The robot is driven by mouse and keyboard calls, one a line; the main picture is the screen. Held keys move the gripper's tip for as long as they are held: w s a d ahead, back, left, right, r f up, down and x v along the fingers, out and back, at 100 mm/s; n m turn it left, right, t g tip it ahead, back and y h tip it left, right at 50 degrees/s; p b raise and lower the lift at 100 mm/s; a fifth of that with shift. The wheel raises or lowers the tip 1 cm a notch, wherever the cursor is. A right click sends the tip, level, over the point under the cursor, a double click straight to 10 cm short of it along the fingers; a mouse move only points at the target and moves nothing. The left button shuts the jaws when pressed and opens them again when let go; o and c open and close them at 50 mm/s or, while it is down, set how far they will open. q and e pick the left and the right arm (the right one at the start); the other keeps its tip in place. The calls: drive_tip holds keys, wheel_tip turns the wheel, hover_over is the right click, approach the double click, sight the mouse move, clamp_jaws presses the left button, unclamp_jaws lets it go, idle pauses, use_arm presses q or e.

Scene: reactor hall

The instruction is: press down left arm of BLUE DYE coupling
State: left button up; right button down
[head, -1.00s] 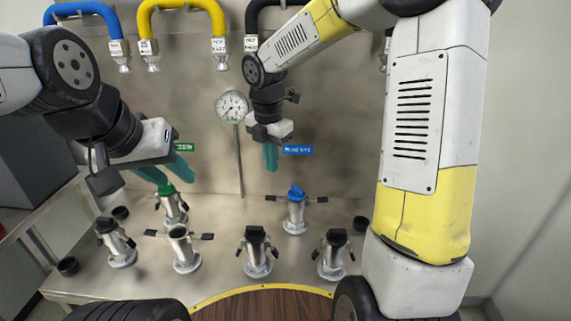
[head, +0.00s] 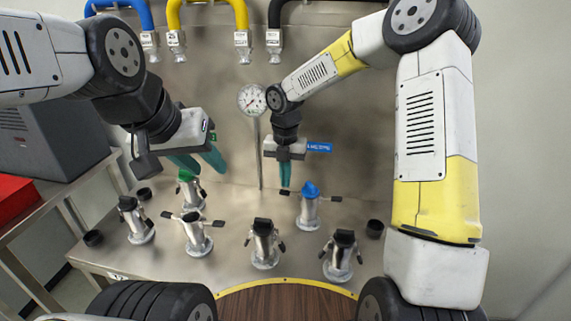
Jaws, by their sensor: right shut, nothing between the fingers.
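The blue-capped coupling (head: 309,210) stands upright on the steel bench, a little right of centre, below a blue label (head: 319,147) whose text is too small to read. It has a dark lever arm on each side: a left arm (head: 288,194) and a right arm (head: 336,199). My right gripper (head: 285,187) is shut and empty. It points straight down, with its tips at or just above the left arm's end; I cannot tell whether they touch.
Several black-capped or uncapped couplings stand in front, including one with spread arms (head: 196,236). A red box (head: 14,197) is at far left.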

sight(285, 192)
drive_tip(key=shift+a+f, duration=0.1)
drive_tip(key=shift+f, duration=2.6)
drive_tip(key=shift+s+d+f, duration=0.1)
drive_tip(key=shift+d+f, duration=0.15)
drive_tip(key=shift+f, duration=0.35)
drive_tip(key=shift+d+f, duration=0.25)
drive_tip(key=shift+f, duration=0.3)
drive_tip(key=shift+a+r, duration=0.6)
drive_tip(key=shift+r, duration=2.95)
drive_tip(key=shift+d, duration=0.1)
